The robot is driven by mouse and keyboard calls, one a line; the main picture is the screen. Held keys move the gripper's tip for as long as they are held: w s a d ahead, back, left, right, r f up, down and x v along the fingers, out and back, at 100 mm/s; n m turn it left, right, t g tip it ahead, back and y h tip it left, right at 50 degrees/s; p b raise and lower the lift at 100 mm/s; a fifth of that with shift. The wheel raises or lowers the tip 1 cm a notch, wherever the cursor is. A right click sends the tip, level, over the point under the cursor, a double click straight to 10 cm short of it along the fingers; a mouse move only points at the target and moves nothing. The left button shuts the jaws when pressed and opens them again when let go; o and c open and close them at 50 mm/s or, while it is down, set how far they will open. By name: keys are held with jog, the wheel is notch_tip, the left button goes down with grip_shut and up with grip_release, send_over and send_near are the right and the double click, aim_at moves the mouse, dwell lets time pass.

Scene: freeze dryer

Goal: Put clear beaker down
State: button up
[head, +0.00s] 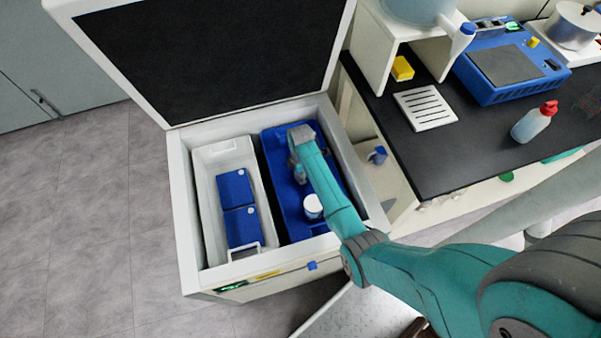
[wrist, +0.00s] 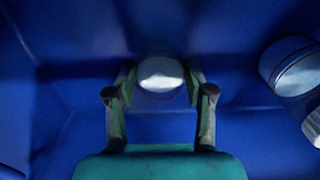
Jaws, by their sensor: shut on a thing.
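My gripper (wrist: 160,82) is shut on the clear beaker (wrist: 160,70), with one finger on each side of it in the wrist view. The beaker shows as a shiny, pale round shape. My gripper (head: 300,174) points down inside the blue bin (head: 273,160) in the open chest in the head view. The beaker is too small and covered there to make out. Whether its base touches the bin floor cannot be told.
A white-topped container (head: 313,206) stands in the same bin, nearer the front; it also shows at the right of the wrist view (wrist: 296,72). A white bin (head: 204,190) with blue boxes (head: 235,187) is on the left. The raised lid (head: 200,60) stands behind.

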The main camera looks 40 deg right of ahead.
jog(key=shift+f, duration=0.15)
jog(key=o, duration=1.2)
notch_tip(320, 180, up, 12)
jog(key=shift+r, duration=0.2)
